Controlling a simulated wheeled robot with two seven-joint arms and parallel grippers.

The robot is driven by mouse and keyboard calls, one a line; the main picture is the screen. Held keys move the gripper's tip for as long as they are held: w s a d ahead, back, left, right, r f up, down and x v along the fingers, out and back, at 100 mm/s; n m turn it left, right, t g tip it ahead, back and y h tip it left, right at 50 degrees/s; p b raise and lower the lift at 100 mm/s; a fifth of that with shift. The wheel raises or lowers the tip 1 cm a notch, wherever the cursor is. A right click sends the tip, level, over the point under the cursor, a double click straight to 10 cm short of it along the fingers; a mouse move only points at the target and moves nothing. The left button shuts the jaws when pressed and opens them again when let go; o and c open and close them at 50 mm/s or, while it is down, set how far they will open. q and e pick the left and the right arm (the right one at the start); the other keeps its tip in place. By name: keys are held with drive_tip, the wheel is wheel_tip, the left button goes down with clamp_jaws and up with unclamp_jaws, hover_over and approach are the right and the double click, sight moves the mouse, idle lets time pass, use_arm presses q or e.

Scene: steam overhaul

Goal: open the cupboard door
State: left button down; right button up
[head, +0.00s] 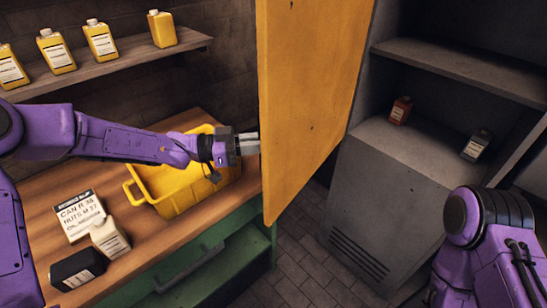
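The yellow cupboard door (310,95) stands swung out from the grey cupboard (380,190), whose inside and shelves show to the right of it. My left gripper (250,143) is at the left edge of the door, with its fingertips pointing at it. The fingertips end at or just beside that edge; I cannot tell whether they touch it or how far apart they are. No handle shows on the visible door face. My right arm comes in at the lower right, and its gripper is out of the picture.
Several yellow bottles stand on a wall shelf (120,68). A red bottle (400,111) and a grey-green bottle (476,145) stand in the cupboard.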

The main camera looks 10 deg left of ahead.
use_arm(q)
drive_tip(key=w+a, duration=0.5)
drive_tip(key=a, duration=0.1)
drive_tip(key=shift+a+r+b, duration=0.2)
drive_tip(key=shift+r+b, duration=0.2)
drive_tip(key=shift+b, duration=0.05)
drive_tip(key=c, duration=1.2)
unclamp_jaws()
drive_tip(key=shift+w+d, duration=0.1)
drive_tip(key=shift+w, duration=0.05)
drive_tip(key=shift+o, duration=0.2)
drive_tip(key=b+v, duration=0.3)
drive_tip(key=v, duration=0.6)
drive_tip(key=shift+a+f+b, duration=0.2)
drive_tip(key=shift+a+b, duration=0.15)
drive_tip(key=shift+b, duration=0.05)
